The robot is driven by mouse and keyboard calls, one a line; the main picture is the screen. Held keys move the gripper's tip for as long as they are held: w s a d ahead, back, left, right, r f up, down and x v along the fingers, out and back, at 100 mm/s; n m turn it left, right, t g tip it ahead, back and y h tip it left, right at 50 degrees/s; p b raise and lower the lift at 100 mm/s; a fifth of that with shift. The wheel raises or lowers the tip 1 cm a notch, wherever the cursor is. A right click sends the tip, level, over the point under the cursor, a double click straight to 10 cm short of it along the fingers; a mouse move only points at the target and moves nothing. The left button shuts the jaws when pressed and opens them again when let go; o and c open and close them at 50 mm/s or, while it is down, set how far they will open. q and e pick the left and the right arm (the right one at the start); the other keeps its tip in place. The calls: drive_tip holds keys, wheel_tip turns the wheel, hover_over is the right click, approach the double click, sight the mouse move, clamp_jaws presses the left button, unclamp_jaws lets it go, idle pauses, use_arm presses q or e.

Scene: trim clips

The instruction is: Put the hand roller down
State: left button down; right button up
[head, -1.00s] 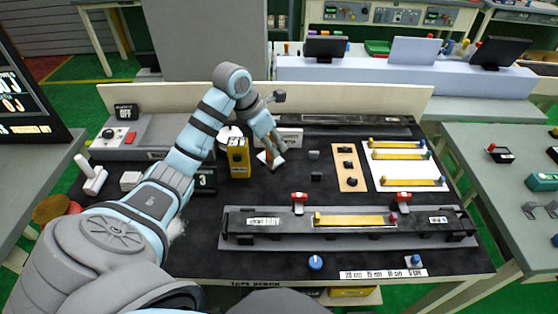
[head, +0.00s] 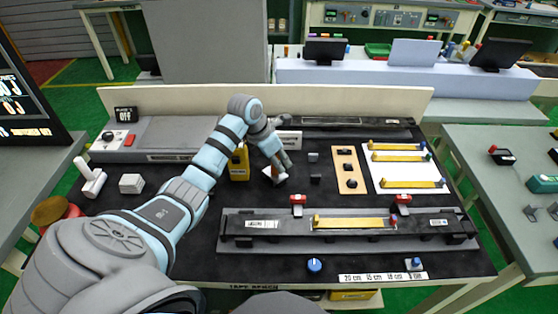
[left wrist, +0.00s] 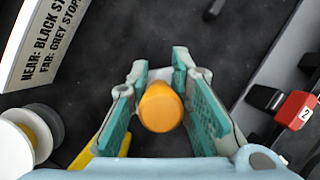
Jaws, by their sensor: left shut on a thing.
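The hand roller shows as an orange handle end (left wrist: 160,107) between the two teal-padded fingers of my left gripper (left wrist: 168,110) in the left wrist view. The left gripper is shut on it. In the head view the left gripper (head: 279,172) is low over the middle of the black bench top, and a small white and brown part of the roller (head: 268,173) shows beside the fingers. The rest of the roller is hidden by the gripper. I cannot tell whether the roller touches the bench. My right gripper is not in view.
A wooden board with black knobs (head: 346,181) and a white board with yellow strips (head: 405,174) lie to the right. A long grey fixture (head: 270,241) with red clamps lies in front.

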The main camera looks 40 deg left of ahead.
use_arm(q)
drive_tip(key=shift+s+d+f, duration=0.1)
drive_tip(key=shift+d+f, duration=0.05)
drive_tip(key=c, duration=1.7)
unclamp_jaws()
drive_tip(key=shift+o, duration=1.2)
drive_tip(key=shift+f, duration=0.1)
drive_tip(key=shift+w+f, duration=0.15)
drive_tip(key=shift+w, duration=0.25)
drive_tip(key=shift+s, duration=0.1)
drive_tip(key=shift+s+r, duration=0.1)
drive_tip(key=shift+r, duration=0.15)
drive_tip(key=p+v, duration=0.1)
drive_tip(key=v, duration=1.2)
drive_tip(key=shift+w, duration=0.25)
